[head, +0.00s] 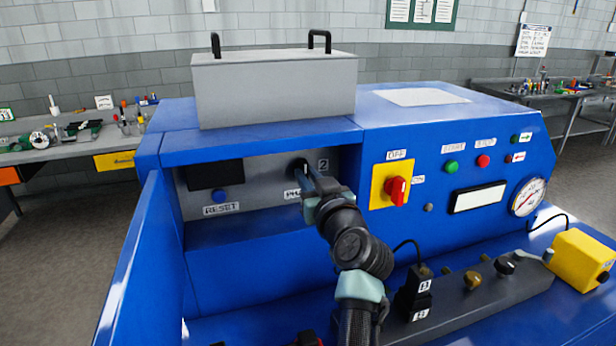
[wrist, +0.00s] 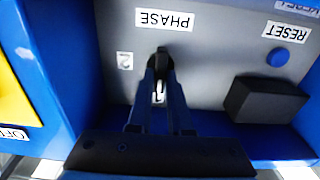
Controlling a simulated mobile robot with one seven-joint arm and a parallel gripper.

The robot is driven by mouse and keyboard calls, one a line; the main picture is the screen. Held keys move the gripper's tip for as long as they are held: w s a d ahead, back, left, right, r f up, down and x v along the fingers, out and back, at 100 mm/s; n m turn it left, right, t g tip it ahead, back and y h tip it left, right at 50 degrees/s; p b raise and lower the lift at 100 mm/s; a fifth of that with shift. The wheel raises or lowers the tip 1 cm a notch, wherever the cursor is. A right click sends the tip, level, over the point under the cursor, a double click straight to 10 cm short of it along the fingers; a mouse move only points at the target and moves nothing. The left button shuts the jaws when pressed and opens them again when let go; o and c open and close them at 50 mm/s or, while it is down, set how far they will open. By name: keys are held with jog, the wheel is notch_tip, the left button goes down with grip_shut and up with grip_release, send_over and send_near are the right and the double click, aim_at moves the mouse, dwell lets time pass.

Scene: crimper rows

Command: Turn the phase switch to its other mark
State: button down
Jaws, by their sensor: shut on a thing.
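The phase switch (head: 299,166) is a small black knob on the grey recessed panel of the blue machine, just above the PHASE label. It also shows in the wrist view (wrist: 161,53), where the picture is upside down. My gripper (head: 309,182) reaches into the recess, and its two dark fingers (wrist: 160,72) are closed on the knob. The "2" mark (wrist: 125,60) is clear beside the knob; it also shows in the head view (head: 323,165).
A RESET button (head: 221,196) and a dark box (head: 214,174) share the recess. A red rotary switch (head: 396,190) on a yellow plate is to the right. A blue side wall (head: 140,265) bounds the left. A grey box (head: 275,88) sits on top.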

jog(key=shift+m, duration=0.3)
jog(key=m, duration=0.3)
jog(key=shift+d+m+b, duration=0.1)
jog(key=shift+m+b, duration=0.2)
jog(key=shift+b, duration=0.1)
jog(key=m, duration=0.4)
jog(key=shift+d+m, duration=0.1)
jog(key=shift+m, duration=0.2)
jog(key=m+p, duration=0.1)
jog(key=m, duration=0.3)
jog(key=shift+f+m+p, duration=0.15)
jog(key=shift+m+p, duration=0.15)
jog(key=shift+p, duration=0.05)
jog(key=shift+d+f+m+p, duration=0.15)
jog(key=shift+m+p, duration=0.75)
jog(key=shift+m, duration=1.3)
jog(key=c, duration=0.8)
grip_release()
jog(key=shift+c, duration=0.2)
